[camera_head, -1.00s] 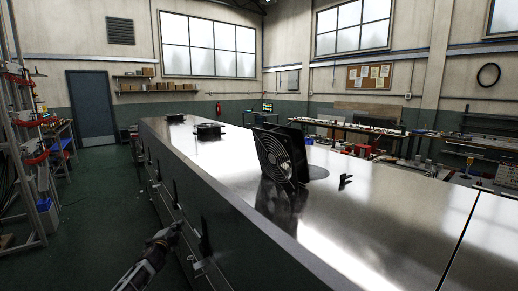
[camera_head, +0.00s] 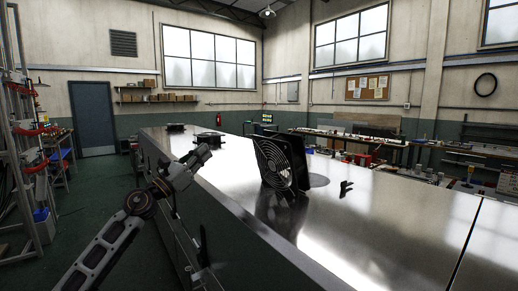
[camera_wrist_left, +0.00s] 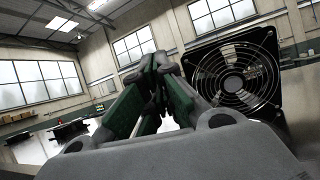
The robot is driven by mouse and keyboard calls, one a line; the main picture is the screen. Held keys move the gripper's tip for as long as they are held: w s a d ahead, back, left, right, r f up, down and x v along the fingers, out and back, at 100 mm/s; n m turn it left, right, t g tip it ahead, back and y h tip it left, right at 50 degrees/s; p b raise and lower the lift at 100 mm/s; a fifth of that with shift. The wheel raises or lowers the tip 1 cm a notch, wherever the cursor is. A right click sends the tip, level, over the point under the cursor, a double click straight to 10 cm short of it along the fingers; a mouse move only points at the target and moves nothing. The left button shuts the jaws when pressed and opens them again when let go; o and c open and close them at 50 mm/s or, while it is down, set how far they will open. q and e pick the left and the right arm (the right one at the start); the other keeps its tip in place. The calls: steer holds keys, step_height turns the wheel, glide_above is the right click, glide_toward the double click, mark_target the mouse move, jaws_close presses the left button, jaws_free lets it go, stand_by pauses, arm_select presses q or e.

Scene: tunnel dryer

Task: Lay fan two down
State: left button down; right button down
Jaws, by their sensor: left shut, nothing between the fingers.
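A square black fan (camera_head: 275,163) with a round wire guard stands upright on the steel top of the dryer (camera_head: 330,225). A round dark opening or plate shows beside its base. My left gripper (camera_head: 203,153) is above the left edge of the top, to the left of the fan and apart from it. In the left wrist view the fingers (camera_wrist_left: 155,85) are together and empty, and the upright fan (camera_wrist_left: 238,75) stands to their right, its guard showing. My right gripper is in neither view.
Two more fans lie flat farther along the top, one nearer (camera_head: 209,138) and one at the far end (camera_head: 175,128). A small black bracket (camera_head: 346,188) stands right of the upright fan. The near steel top is clear.

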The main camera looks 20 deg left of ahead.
arm_select(q)
steer(key=s+d+m+g+h, duration=0.1)
steer(key=d+m, duration=0.3)
steer(key=m, duration=0.5)
steer(key=s+d+f+m+g+h, duration=0.1)
steer(key=s+d+m+g, duration=0.1)
steer(key=m, duration=0.8)
steer(key=shift+s+d+f+m+g, duration=0.35)
steer(key=shift+d+g, duration=0.35)
steer(key=shift+d, duration=0.45)
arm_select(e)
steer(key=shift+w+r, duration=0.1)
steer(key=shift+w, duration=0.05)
arm_select(q)
steer(key=shift+r, duration=0.1)
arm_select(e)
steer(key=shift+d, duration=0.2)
arm_select(q)
steer(key=shift+d, duration=0.1)
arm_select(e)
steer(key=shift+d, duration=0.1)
